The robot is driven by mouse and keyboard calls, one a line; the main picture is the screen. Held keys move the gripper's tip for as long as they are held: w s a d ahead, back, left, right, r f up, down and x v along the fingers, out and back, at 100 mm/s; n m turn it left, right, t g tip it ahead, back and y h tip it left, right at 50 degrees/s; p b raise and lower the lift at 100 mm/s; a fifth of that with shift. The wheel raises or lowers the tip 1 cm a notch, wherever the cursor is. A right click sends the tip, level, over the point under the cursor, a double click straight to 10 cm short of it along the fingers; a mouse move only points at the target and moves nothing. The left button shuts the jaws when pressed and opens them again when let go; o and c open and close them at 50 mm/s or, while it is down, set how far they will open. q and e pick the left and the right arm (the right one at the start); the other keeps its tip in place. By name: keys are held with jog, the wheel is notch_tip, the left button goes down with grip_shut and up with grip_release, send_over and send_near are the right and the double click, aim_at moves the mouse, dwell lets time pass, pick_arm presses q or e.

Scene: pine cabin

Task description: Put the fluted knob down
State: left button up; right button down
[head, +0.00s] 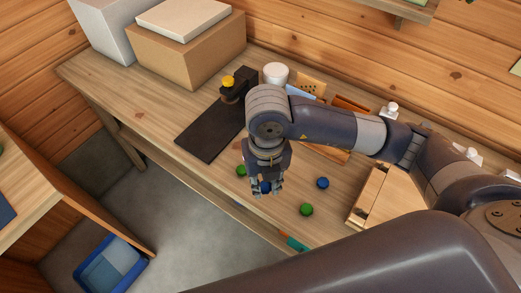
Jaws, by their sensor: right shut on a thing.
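My right gripper (266,191) points down over the front part of the wooden workbench (105,88). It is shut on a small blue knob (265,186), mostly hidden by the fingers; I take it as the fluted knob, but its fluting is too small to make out. I cannot tell whether the knob touches the bench top. A green knob (241,171) lies just left of the gripper. Another blue knob (322,183) and another green knob (306,209) lie to its right. My left gripper is not in view.
A dark mat (203,137) lies left of my arm, with a yellow-topped black device (229,83) behind. A light wooden box (368,190) stands right. A blue bin (112,265) is on the floor. The bench's left part is clear.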

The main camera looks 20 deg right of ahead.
jog(key=m, duration=0.3)
jog(key=shift+s+a+f, duration=0.2)
jog(key=shift+a+f, duration=0.05)
jog(key=shift+f, duration=0.15)
jog(key=shift+w+d+m, duration=0.1)
jog(key=shift+w+m, duration=0.15)
jog(key=shift+m, duration=0.05)
jog(key=w+d+p, duration=0.1)
jog(key=w, duration=0.4)
jog(key=w+d+f+p, duration=0.1)
jog(key=w+p, duration=0.1)
jog(key=w, duration=0.3)
jog(key=w+d+p, duration=0.1)
jog(key=w+d, duration=0.1)
jog(key=w, duration=0.2)
jog(key=shift+w+f, duration=0.25)
jog(key=shift+w, duration=0.15)
notch_tip(320, 180, down, 3)
jog(key=shift+r+p, duration=0.2)
jog(key=shift+p, duration=0.7)
jog(key=shift+f, duration=0.5)
